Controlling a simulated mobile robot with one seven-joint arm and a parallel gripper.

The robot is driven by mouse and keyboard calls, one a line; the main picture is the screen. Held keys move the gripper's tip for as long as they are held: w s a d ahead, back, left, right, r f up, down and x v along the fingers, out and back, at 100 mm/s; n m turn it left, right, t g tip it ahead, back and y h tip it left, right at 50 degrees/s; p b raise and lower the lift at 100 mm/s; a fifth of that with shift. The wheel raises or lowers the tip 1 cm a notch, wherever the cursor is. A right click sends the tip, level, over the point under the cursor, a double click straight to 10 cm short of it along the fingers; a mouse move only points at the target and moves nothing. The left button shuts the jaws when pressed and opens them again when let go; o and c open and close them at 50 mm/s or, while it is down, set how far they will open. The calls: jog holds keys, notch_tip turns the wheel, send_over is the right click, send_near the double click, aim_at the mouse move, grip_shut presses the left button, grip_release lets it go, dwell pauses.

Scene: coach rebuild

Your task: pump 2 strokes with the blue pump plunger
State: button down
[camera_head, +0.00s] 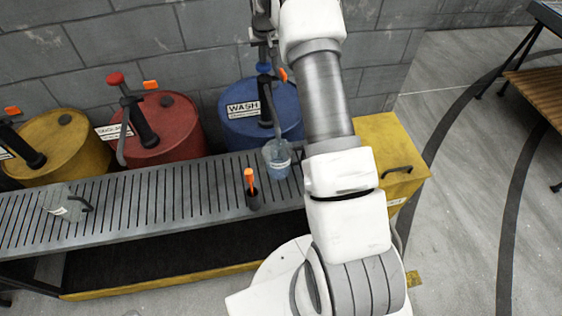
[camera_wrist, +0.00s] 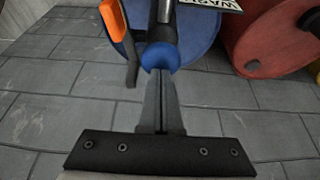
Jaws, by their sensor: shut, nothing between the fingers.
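The blue pump plunger's knob (camera_head: 263,67) shows above the blue drum (camera_head: 231,126), which has a white WASH label. In the wrist view the blue knob (camera_wrist: 160,57) sits at the fingertips. My gripper (camera_wrist: 161,82) is shut and empty, with its fingers pointing at the knob; whether they touch it I cannot tell. In the head view my gripper (camera_head: 263,48) is small, above the knob and partly hidden by my arm. The pump's grey spout (camera_head: 273,105) leads down to a clear container (camera_head: 277,157) on the slatted bench.
A red drum (camera_head: 172,118) and a yellow drum (camera_head: 68,140), each with a pump, stand left of the blue drum. An orange handle (camera_wrist: 111,22) is close beside the knob. The slatted bench (camera_head: 150,200) runs in front; a grey block wall (camera_head: 150,35) stands behind.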

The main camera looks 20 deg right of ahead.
jog(key=shift+s+f+b, duration=0.15)
jog(key=shift+f+b, duration=0.15)
jog(key=shift+f, duration=0.75)
jog(key=shift+r+p, duration=1.6)
jog(key=shift+r, duration=2.1)
jog(key=shift+r+p, duration=0.3)
jog(key=shift+r, duration=0.25)
jog(key=shift+r+p, duration=1.35)
jog(key=shift+r, duration=1.1)
jog(key=shift+r, duration=0.1)
